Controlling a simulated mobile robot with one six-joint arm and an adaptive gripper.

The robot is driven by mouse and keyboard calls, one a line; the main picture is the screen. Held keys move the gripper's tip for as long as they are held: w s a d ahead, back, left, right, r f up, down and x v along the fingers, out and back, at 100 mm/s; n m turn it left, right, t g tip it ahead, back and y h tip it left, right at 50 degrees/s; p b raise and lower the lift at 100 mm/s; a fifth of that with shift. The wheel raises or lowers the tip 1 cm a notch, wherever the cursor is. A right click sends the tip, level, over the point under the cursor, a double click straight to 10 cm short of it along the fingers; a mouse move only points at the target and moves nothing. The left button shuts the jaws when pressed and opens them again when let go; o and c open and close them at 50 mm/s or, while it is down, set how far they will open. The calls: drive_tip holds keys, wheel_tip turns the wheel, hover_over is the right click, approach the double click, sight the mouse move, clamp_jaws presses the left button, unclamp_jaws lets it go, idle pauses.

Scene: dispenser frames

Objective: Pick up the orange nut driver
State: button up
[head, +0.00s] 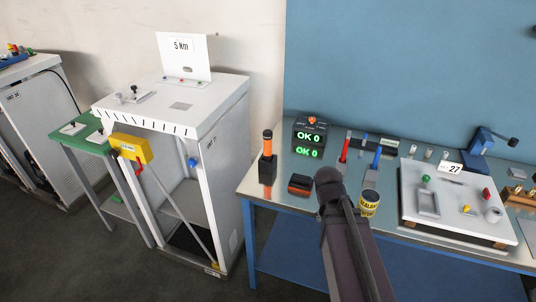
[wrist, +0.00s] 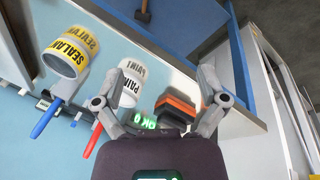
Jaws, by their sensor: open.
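The orange nut driver (head: 267,145) stands upright in a black holder (head: 267,169) at the left end of the metal workbench in the head view. I cannot make it out in the wrist view. My gripper (wrist: 160,80) is open, its fingers spread apart with nothing held between them. In the wrist view it is over the bench, with a white paint can (wrist: 130,86) and an orange-and-black block (wrist: 178,108) beyond and between the fingers. In the head view my arm covers the gripper, right of the driver and apart from it.
A display box (head: 310,138) stands behind the orange-and-black block. Red (head: 344,147) and blue (head: 376,158) tools stand in holders farther right. A yellow sealant can (head: 368,203) is beside my arm. A white cabinet (head: 225,170) stands left of the bench.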

drive_tip(key=w+a+n+t+h+b, duration=0.1)
drive_tip(key=w+a+n+t+b, duration=0.1)
drive_tip(key=w+n, duration=0.2)
drive_tip(key=w+a+n+t+h+b, duration=0.1)
drive_tip(key=w+n+t+b, duration=0.2)
drive_tip(key=w+n, duration=0.1)
drive_tip(key=w+a+n+t+h+b, duration=0.2)
drive_tip(key=w+n, duration=0.2)
drive_tip(key=n, duration=0.1)
drive_tip(key=shift+w+a+f+t, duration=0.2)
drive_tip(key=shift+w+a+t, duration=0.1)
drive_tip(key=w+a+r+n+t+y+b, duration=0.15)
drive_tip(key=w+a+n+t+b, duration=0.25)
drive_tip(key=a+n, duration=0.45)
drive_tip(key=n+t+y+b, duration=0.3)
drive_tip(key=n+t, duration=0.1)
drive_tip(key=n, duration=0.6)
approach(267, 150)
drive_tip(key=s, duration=0.2)
drive_tip(key=shift+a+r, duration=0.1)
drive_tip(key=shift+r, duration=0.05)
drive_tip(key=shift+m, duration=0.25)
drive_tip(key=shift+w+d+f, duration=0.1)
drive_tip(key=shift+w+d, duration=0.05)
drive_tip(key=shift+w, duration=1.25)
drive_tip(key=shift+w+d+f, duration=0.1)
drive_tip(key=shift+w+d, duration=0.1)
drive_tip(key=shift+w, duration=1.25)
drive_tip(key=shift+w+d, duration=0.15)
drive_tip(key=shift+w, duration=1.25)
